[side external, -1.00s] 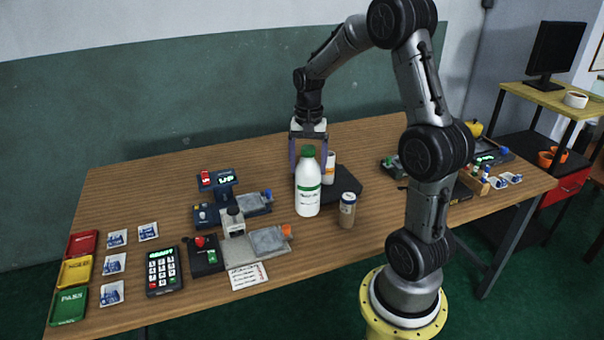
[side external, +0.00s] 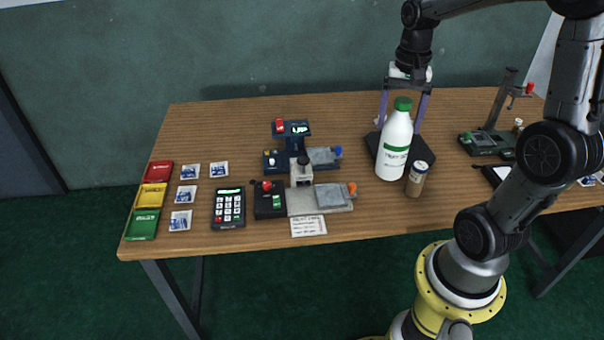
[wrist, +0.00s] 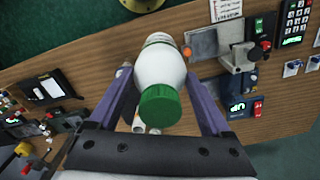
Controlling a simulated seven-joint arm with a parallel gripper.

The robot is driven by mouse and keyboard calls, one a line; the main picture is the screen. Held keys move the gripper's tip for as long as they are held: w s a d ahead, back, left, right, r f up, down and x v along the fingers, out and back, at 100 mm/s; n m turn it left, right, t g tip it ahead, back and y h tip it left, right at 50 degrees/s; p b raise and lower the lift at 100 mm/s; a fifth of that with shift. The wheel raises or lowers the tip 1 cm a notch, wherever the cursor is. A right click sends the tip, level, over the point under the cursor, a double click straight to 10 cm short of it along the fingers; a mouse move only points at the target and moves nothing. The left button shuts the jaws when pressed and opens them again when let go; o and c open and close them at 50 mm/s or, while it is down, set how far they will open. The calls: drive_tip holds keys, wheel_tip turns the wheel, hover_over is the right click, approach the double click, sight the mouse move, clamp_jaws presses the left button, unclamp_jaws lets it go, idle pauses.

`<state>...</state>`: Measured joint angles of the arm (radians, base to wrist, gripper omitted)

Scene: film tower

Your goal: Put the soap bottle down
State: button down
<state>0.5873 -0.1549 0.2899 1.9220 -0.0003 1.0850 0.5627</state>
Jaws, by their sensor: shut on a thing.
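The soap bottle (side external: 394,150), white with a green cap, stands nearly upright at the front left of a dark mat (side external: 424,147). My gripper (side external: 401,122) is above and behind it in the side view, its purple fingers on either side of the cap and upper bottle. In the wrist view, the bottle (wrist: 158,66) is between the two fingers (wrist: 165,85), green cap toward the camera, and the gripper is shut on it. Its base is close to the table surface; I cannot tell whether it touches.
A brown jar (side external: 417,180) stands close to the bottle's right. Left are devices with grey plates (side external: 320,198), a keypad (side external: 229,207), packets and coloured trays (side external: 152,196). More equipment (side external: 488,143) is at right. The table's back left (side external: 220,125) is clear.

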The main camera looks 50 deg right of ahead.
drive_tip(key=w+a+n, duration=0.2)
drive_tip(key=w+n, duration=0.5)
drive_tip(key=w, duration=1)
drive_tip(key=w+a+f+n, duration=0.2)
drive_tip(key=w+a+n, duration=0.4)
drive_tip(key=w, duration=0.6)
drive_tip(key=shift+a+f, duration=0.4)
drive_tip(key=shift+a, duration=0.25)
drive_tip(key=shift+w, duration=0.1)
